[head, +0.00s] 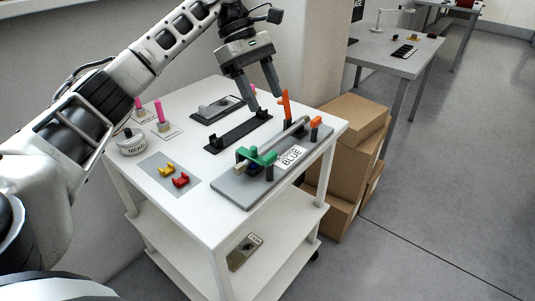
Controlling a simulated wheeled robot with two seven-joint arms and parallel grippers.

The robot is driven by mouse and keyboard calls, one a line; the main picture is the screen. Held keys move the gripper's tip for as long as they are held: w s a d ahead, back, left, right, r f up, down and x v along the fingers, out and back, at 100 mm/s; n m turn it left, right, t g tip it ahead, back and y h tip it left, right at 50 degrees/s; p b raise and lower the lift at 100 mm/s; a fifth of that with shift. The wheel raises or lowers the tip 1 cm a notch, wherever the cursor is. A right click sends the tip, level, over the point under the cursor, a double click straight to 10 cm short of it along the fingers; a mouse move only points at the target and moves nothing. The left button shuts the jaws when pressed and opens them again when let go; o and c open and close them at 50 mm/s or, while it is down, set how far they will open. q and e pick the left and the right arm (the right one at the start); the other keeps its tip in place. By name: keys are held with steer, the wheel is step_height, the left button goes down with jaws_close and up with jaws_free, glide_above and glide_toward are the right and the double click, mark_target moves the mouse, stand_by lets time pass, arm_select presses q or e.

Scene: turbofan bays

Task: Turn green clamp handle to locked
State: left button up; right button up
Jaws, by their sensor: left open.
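The green clamp (257,156) sits at the near left end of the grey fixture plate (234,190) on the white cart. Its handle's exact angle is too small to tell. A pale rod (288,133) runs from it toward an orange clamp (315,123) at the plate's far right. An upright orange handle (286,104) stands behind the rod. A label reading BLUE (291,157) lies on the plate. My left gripper (264,98) is open and empty, pointing down above the back of the cart, behind and above the green clamp, apart from it. My right gripper is not in view.
On the cart top (205,205) lie a black holder (238,131), a dark tray (217,108), yellow and red pieces (180,180), a round NICKEL weight (132,142) and pink-topped pegs (160,112). Cardboard boxes (345,150) stand right of the cart. Open floor lies further right.

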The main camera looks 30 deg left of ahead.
arm_select(q)
steer(key=s+a+r+y, duration=0.1)
steer(key=a+r, duration=0.1)
steer(key=a, duration=0.2)
steer(key=b, duration=0.1)
glide_toward(270, 155)
steer(key=x, duration=0.8)
steer(key=shift+d+f, duration=0.1)
steer(key=shift+f, duration=0.1)
steer(key=c, duration=1)
